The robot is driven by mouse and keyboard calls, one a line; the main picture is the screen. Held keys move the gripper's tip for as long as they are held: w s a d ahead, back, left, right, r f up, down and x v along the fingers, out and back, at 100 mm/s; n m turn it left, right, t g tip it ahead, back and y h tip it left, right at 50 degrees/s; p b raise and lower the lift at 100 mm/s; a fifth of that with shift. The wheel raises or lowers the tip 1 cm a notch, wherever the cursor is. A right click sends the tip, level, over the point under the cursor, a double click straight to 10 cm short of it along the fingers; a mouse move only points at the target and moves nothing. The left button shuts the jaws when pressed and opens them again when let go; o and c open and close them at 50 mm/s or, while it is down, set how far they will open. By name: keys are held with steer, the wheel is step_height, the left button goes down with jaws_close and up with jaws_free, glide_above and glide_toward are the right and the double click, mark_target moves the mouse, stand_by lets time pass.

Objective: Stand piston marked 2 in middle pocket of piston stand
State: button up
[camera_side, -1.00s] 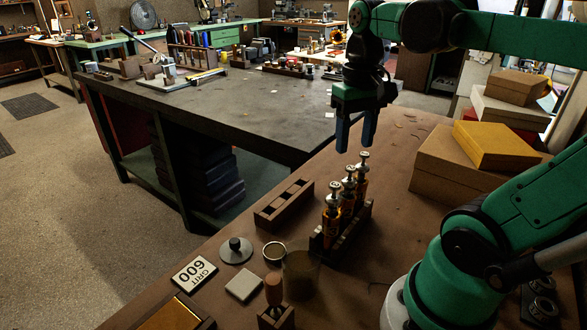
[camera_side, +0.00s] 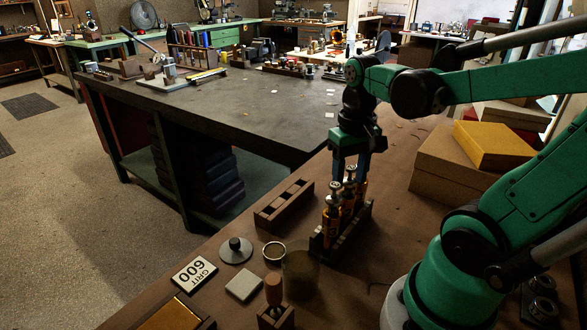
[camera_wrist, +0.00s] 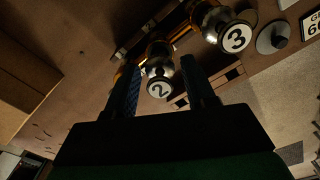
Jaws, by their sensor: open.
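My gripper (camera_side: 350,172) is open, pointing down over the dark wooden rack (camera_side: 337,250) that holds the brass pistons upright. In the wrist view the piston marked 2 (camera_wrist: 159,88) shows its white cap between my two fingers (camera_wrist: 163,88), with no clear sign of contact. In the side view this appears to be the middle piston (camera_side: 348,195). The piston marked 3 (camera_wrist: 234,38) stands beside it, nearer the side camera (camera_side: 332,218). The far piston is partly hidden by my gripper. The wooden piston stand (camera_side: 284,204) lies left of the rack, its pockets looking empty.
A grey knobbed disc (camera_side: 235,251), a round tin (camera_side: 274,252), a translucent cup (camera_side: 300,272), a GRIT 600 block (camera_side: 194,272), a pale square block (camera_side: 244,286) and a wooden-handled tool (camera_side: 273,290) lie near the camera. Cardboard boxes (camera_side: 465,170) stand at right.

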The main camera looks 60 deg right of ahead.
jaws_close()
steer(key=shift+r, duration=3.9)
steer(key=shift+w, duration=0.15)
steer(key=shift+w+d+r, duration=0.1)
steer(key=shift+w, duration=0.25)
steer(key=w+f, duration=0.1)
steer(key=w, duration=1.1)
steer(key=shift+w+f, duration=0.25)
steer(key=shift+f, duration=0.15)
